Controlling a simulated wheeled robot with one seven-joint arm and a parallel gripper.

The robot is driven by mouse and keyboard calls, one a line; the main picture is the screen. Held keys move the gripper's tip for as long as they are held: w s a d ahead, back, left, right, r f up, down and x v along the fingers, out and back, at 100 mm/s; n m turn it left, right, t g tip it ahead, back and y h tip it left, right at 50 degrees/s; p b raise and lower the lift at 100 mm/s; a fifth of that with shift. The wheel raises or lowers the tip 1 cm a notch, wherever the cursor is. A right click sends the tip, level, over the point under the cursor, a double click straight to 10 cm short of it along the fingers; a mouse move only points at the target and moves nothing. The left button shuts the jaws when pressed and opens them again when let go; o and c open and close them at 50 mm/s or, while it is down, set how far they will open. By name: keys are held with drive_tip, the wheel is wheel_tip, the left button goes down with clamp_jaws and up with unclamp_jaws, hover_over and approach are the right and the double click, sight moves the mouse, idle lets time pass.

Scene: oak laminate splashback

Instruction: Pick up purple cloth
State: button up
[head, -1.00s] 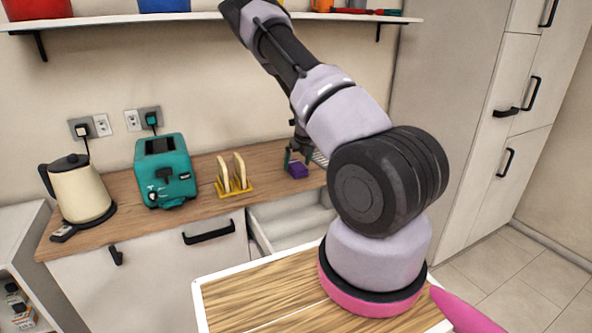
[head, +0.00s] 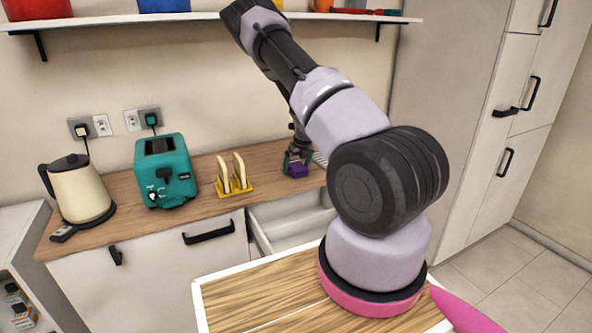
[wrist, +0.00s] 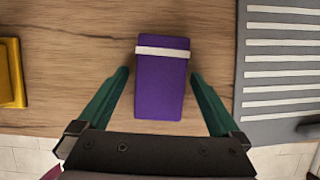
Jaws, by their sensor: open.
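The purple cloth (head: 297,170) is a folded block with a white band, lying on the wooden counter. In the wrist view the cloth (wrist: 160,85) lies lengthwise, its near part between the two teal fingers. My gripper (wrist: 160,78) is open, with a finger on each side of the cloth and a visible gap to both. In the head view my gripper (head: 297,158) is above and around the cloth, partly covered by my own arm. I cannot tell the exact height of the fingertips over the counter.
A yellow rack with bread slices (head: 234,186) stands left of the cloth, with the teal toaster (head: 166,180) and cream kettle (head: 80,190) further left. A grey slatted mat (wrist: 285,70) lies to the right. An open drawer (head: 290,222) juts out below the counter.

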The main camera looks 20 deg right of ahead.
sight(297, 165)
drive_tip(key=c, duration=1.2)
wheel_tip(297, 165, up, 10)
drive_tip(key=shift+r, duration=0.25)
drive_tip(key=shift+c, duration=0.2)
